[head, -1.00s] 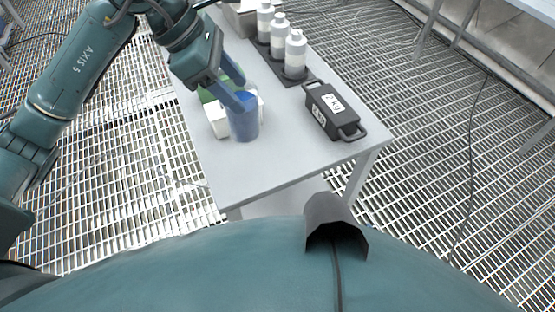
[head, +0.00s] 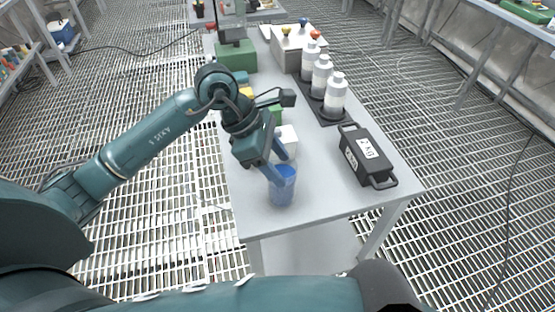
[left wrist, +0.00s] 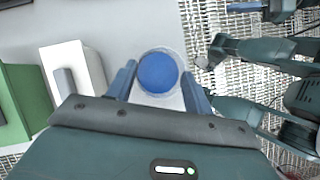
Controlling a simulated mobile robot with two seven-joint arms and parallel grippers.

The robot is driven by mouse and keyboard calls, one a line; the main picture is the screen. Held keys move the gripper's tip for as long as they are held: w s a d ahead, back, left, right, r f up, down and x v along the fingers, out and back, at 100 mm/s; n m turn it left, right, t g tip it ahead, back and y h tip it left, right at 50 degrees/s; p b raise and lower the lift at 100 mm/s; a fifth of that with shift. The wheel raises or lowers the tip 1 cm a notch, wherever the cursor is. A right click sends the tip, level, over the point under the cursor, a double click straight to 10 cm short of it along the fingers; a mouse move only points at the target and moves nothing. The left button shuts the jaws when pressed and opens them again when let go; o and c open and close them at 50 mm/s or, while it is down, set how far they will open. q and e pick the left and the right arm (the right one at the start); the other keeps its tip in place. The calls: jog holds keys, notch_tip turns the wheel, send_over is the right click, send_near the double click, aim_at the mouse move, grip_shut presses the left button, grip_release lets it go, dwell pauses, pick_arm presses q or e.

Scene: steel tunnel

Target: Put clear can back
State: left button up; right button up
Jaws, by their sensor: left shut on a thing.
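The clear can (head: 282,190) is see-through with blue inside. It is upright at the near end of the grey table (head: 322,200), close to the front edge. I cannot tell whether its base touches the tabletop. My left gripper (head: 281,172) is shut on it, with the blue fingers at its upper part. In the left wrist view the can (left wrist: 158,72) shows from above as a blue disc with a clear rim, between the two fingers (left wrist: 160,84). My right gripper is not in view.
A white box (head: 287,142) stands just behind the can. A black 2 kg weight (head: 367,155) lies to the right. Several white-capped bottles (head: 335,96) stand on a dark tray (head: 332,119). A green-based device (head: 236,56) is at the back. Tabletop between can and weight is clear.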

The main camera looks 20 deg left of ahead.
pick_arm(q)
jog(key=o, duration=1.5)
jog(key=shift+r, duration=0.15)
jog(key=shift+a+r, duration=0.2)
jog(key=shift+r, duration=0.15)
jog(key=v, duration=1.1)
jog(key=shift+s+a, duration=0.1)
jog(key=shift+a, duration=0.05)
